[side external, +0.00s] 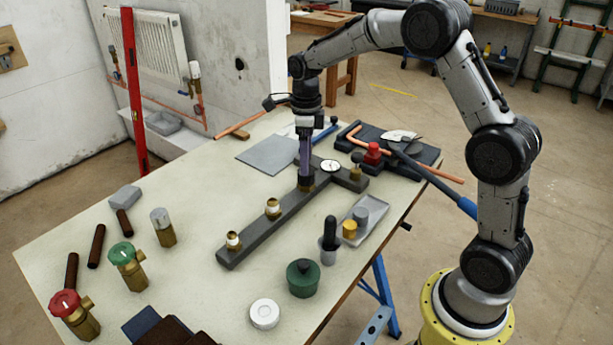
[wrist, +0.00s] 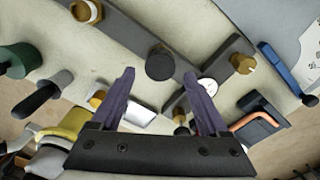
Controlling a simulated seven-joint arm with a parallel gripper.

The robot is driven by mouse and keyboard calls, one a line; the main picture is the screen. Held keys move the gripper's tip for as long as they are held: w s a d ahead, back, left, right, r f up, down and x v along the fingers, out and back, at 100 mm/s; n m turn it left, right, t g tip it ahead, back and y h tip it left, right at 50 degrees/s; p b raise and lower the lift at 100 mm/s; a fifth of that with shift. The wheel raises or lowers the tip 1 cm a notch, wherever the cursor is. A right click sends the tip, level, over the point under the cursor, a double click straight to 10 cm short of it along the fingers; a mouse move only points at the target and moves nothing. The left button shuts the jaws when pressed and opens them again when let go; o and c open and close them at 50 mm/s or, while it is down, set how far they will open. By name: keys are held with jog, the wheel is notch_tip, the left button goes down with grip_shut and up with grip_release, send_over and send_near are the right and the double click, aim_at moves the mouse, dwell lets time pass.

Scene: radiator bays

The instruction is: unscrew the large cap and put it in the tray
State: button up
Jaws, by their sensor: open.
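The large dark round cap (wrist: 160,64) sits on the dark grey manifold bar (side external: 250,237). In the side view the cap (side external: 306,183) is at the far end of the bar's row of fittings, above a brass neck. My gripper (side external: 305,174) points straight down over it. In the wrist view its purple fingers (wrist: 159,73) are spread apart, with the cap between and beyond their tips; I cannot tell whether they touch it.
Two white-topped brass fittings (side external: 273,208) stand along the bar. A gauge (side external: 330,166) and a brass fitting (side external: 355,172) sit on its side branch. Valves (side external: 127,266) stand at left.

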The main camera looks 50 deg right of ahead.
jog(key=shift+f, duration=2.1)
grip_shut()
jog(key=n, duration=0.5)
jog(key=shift+n, duration=0.4)
jog(key=n, duration=2.1)
jog(key=shift+r, duration=0.1)
jog(key=n, duration=0.4)
